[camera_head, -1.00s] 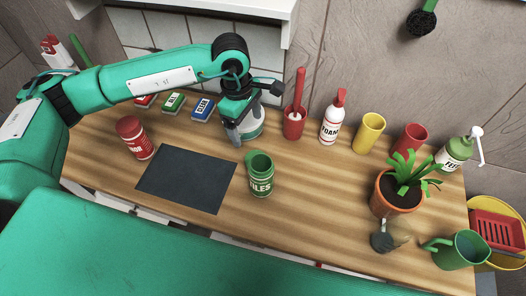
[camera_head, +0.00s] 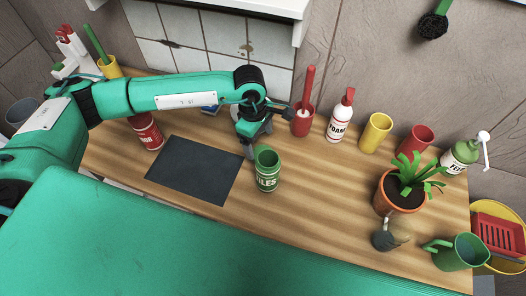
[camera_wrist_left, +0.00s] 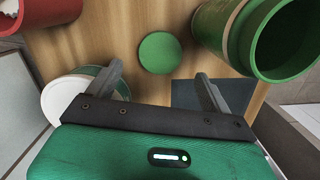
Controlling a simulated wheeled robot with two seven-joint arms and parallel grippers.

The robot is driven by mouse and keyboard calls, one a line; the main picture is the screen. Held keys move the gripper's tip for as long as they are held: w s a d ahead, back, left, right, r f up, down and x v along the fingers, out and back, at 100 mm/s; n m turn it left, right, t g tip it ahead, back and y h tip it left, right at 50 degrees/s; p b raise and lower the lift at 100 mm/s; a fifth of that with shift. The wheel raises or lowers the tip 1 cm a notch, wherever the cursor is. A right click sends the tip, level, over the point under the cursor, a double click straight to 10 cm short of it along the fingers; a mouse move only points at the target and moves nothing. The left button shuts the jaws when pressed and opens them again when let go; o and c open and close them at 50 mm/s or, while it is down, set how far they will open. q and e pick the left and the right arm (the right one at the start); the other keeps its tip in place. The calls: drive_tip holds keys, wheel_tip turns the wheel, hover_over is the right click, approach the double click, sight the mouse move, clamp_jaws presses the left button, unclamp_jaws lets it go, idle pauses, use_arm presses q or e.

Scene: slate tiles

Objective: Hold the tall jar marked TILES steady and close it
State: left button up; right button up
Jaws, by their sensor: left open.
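The tall green jar marked TILES (camera_head: 267,178) stands upright and uncovered on the wooden counter. In the left wrist view the jar (camera_wrist_left: 222,35) is at the upper right, its mouth empty-looking. A flat round green lid (camera_wrist_left: 160,52) lies on the counter beyond my left fingertips, apart from the jar; the arm hides it in the head view. My left gripper (camera_head: 252,148) points down just behind and left of the jar. In the left wrist view the left gripper (camera_wrist_left: 160,82) is open with nothing between its fingers. My right gripper is not in view.
A white-topped green container (camera_wrist_left: 62,98) is close beside the left finger. A red holder (camera_head: 302,122) and FOAM bottle (camera_head: 339,122) stand behind. A dark mat (camera_head: 195,170) lies left of the jar, with a red can (camera_head: 147,132) beyond.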

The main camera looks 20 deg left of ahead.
sight(262, 148)
use_arm(q)
drive_tip(key=shift+f, duration=0.1)
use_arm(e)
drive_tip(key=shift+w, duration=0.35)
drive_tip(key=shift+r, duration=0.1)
use_arm(q)
drive_tip(key=shift+s+d+f, duration=0.1)
drive_tip(key=shift+f, duration=0.15)
drive_tip(key=f+p, duration=0.2)
drive_tip(key=f, duration=0.1)
drive_tip(key=shift+d+f, duration=0.3)
drive_tip(key=shift+d, duration=0.05)
drive_tip(key=shift+f, duration=0.5)
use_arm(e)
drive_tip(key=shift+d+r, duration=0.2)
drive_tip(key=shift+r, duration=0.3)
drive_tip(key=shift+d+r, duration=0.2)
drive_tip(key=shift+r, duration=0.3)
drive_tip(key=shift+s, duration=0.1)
use_arm(q)
drive_tip(key=c, duration=0.9)
drive_tip(key=shift+c, duration=0.6)
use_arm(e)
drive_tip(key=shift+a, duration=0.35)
